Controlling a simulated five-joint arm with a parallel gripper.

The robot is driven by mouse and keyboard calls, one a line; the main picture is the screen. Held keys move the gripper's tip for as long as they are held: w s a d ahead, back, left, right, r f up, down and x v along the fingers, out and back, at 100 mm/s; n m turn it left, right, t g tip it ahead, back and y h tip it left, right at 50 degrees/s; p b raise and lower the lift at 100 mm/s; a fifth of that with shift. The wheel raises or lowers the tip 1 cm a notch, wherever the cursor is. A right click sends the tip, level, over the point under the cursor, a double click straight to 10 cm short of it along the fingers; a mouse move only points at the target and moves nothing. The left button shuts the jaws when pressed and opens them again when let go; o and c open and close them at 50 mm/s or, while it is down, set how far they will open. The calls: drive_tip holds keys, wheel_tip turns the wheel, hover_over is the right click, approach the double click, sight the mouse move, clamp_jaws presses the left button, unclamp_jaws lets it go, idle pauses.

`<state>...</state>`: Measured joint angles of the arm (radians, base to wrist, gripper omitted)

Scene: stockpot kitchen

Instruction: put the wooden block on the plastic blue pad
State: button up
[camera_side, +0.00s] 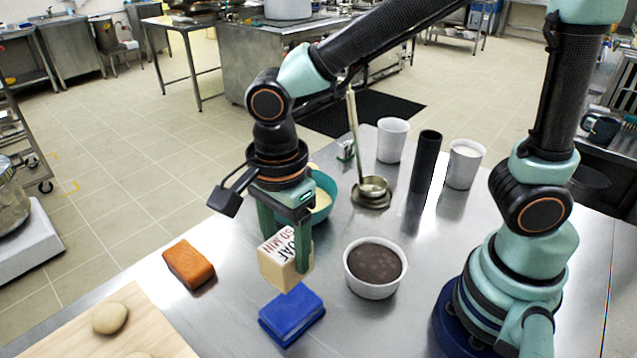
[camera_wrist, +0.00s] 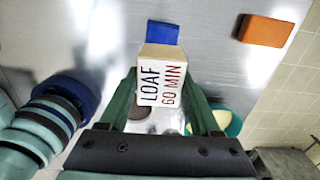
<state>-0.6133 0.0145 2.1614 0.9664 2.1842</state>
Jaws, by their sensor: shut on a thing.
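The wooden block (camera_side: 283,262) is pale, with a white face printed "LOAF 60 MIN". My gripper (camera_side: 286,250) is shut on it and holds it above the table, behind and slightly left of the blue pad in the side view. In the wrist view the block (camera_wrist: 163,82) sits between the green fingers of my gripper (camera_wrist: 164,90). The blue pad (camera_side: 291,314) lies flat on the metal table, with nothing on it. In the wrist view the pad (camera_wrist: 162,33) shows just beyond the block, partly hidden by it.
An orange-brown block (camera_side: 189,264) lies left of the pad. A white bowl of dark contents (camera_side: 375,268) stands close to its right. A teal bowl (camera_side: 322,207), a ladle on a stand (camera_side: 371,192), a black cylinder (camera_side: 426,160) and white cups (camera_side: 392,140) stand behind. A wooden board (camera_side: 135,325) is front left.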

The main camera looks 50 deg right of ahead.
wheel_tip(320, 180, down, 8)
drive_tip(key=shift+f, duration=0.25)
drive_tip(key=shift+f, duration=0.2)
drive_tip(key=o, duration=1.5)
drive_tip(key=shift+c, duration=0.2)
drive_tip(key=shift+r, duration=0.1)
